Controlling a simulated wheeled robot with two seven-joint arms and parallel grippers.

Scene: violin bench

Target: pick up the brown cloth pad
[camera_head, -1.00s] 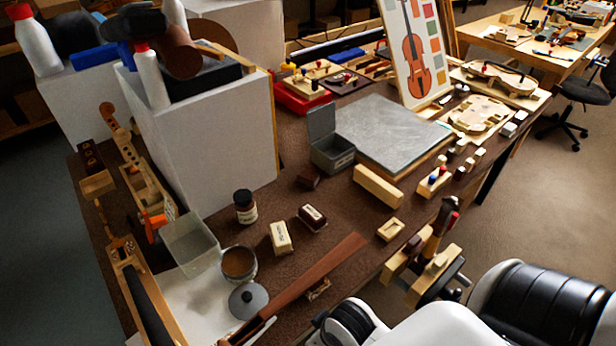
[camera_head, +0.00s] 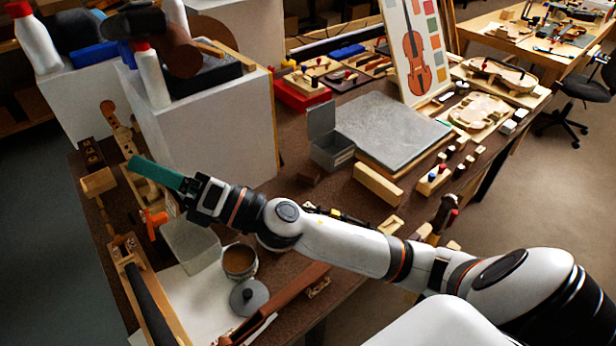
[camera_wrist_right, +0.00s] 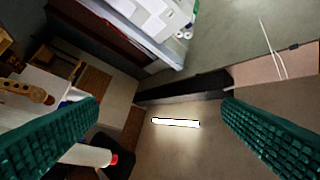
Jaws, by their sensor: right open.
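I cannot pick out the brown cloth pad with certainty. A small dark brown block (camera_head: 310,175) lies in front of the grey open box in the head view, and it may be the pad. My right gripper (camera_head: 150,170) has green fingers and reaches to the left, raised in front of the white block, well left of that brown piece. In the right wrist view the gripper (camera_wrist_right: 162,118) has its ribbed fingers wide apart with nothing between them. My right arm hides the middle of the bench. My left gripper is not in view.
A clear bin (camera_head: 190,243), a tin with brown contents (camera_head: 240,262) and a grey lid (camera_head: 248,298) stand below the arm. A tall white block (camera_head: 215,125) stands behind the gripper. A grey slab (camera_head: 390,130) and an open grey box (camera_head: 325,140) are at centre.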

